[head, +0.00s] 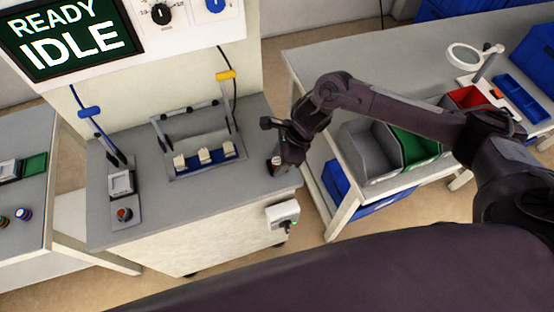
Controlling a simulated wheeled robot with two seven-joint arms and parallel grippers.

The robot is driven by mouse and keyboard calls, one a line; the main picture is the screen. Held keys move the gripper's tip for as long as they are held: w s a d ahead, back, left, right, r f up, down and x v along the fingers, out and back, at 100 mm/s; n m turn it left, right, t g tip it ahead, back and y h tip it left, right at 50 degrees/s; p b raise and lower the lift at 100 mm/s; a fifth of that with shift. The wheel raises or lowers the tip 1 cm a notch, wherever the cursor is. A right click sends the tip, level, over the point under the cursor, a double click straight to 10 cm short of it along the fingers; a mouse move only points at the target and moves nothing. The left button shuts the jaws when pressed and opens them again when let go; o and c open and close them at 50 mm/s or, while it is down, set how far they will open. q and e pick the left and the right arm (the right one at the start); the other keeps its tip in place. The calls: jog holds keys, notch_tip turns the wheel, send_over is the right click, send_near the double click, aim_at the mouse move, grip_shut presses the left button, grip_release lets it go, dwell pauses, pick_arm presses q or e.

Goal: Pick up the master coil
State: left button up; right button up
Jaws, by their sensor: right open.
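A small coil (275,165), dark with a light and reddish band, stands at the right end of the grey test bench top; I take it to be the master coil. My right gripper (277,158) points down at it from the right, with its fingers close around or beside it. The fingers partly hide the coil, and I cannot tell whether they touch it. The gripper is open. My left gripper is not in view.
A fixture with a blue base (206,158) and a raised bar sits mid-bench. A smaller station (124,200) stands at the left. The screen (68,36) reads READY IDLE. Grey (366,150) and green (412,146) bins sit on the right table. Coils (23,214) lie far left.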

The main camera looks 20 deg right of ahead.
jog(key=shift+f, duration=0.1)
jog(key=shift+c, duration=0.4)
jog(key=c, duration=1)
jog(key=shift+r, duration=0.2)
notch_tip(320, 180, up, 13)
jog(key=b, duration=0.2)
notch_tip(320, 180, up, 7)
send_over(279, 160)
jog(key=shift+s+f+p, duration=0.1)
jog(key=shift+f+p, duration=0.05)
jog(key=shift+p, duration=0.2)
